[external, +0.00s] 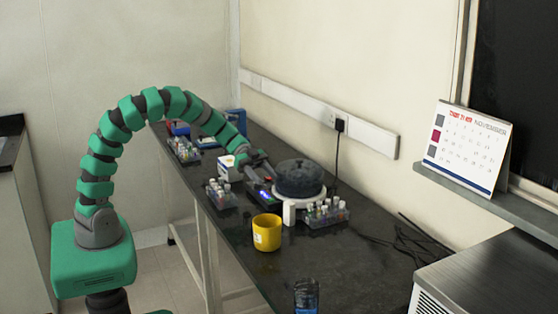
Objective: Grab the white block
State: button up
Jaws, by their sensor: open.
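A small white block-like piece (289,213) shows at the front left of the round dark device, against its white base. I cannot tell whether it is separate from that base. A white box with a yellow mark (228,169) also stands on the bench, left of my gripper. My gripper (264,177) is open, at the end of the green arm that arches over from the left. It is above the bench between the white box and the dark device, apart from the small white piece. Its fingertips are small and partly unclear against the things behind.
A yellow cup (267,232) stands in front of the white piece. The round dark device (299,178) is behind it. Racks of vials (221,194) (325,213) stand on both sides. A dark bottle (306,296) is at the front. The black bench (330,265) is clear at the front right.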

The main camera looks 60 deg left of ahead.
jog(key=b, duration=0.2)
send_near(288, 207)
jog(key=shift+w+d+r, duration=0.1)
jog(key=shift+w+r, duration=0.1)
jog(key=shift+w, duration=0.25)
jog(key=shift+w+d+r, duration=0.1)
jog(key=shift+w+r, duration=0.1)
jog(key=shift+w, duration=0.25)
jog(key=shift+b+x, duration=1.15)
jog(key=shift+x, duration=1.5)
jog(key=shift+s+r, duration=0.1)
jog(key=shift+r, duration=0.05)
jog(key=c, duration=1.1)
